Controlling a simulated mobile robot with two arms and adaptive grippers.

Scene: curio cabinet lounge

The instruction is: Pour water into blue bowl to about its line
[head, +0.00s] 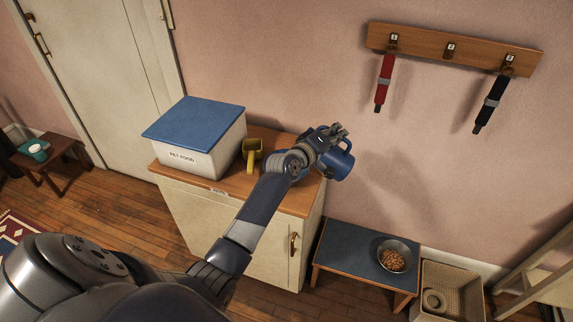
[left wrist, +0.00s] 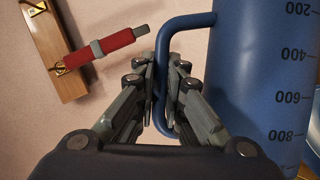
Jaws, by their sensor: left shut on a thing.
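A blue measuring jug (head: 338,163) is above the right end of the cream cabinet, partly hidden behind my left gripper (head: 338,131). In the left wrist view the blue jug (left wrist: 245,85) fills the right side, with dark marks from 200 to 800. My left gripper (left wrist: 172,95) is shut on the jug's handle. The water inside the jug cannot be seen. A metal bowl (head: 398,246) with brown kibble stands on a low blue-topped bench (head: 340,249). My right gripper is not in view.
A white pet food box (head: 194,151) with a blue lid and a yellow scoop (head: 251,152) stand on the cabinet (head: 235,241). A woven basket (head: 452,275) is right of the bench. A small table (head: 53,157) is far left.

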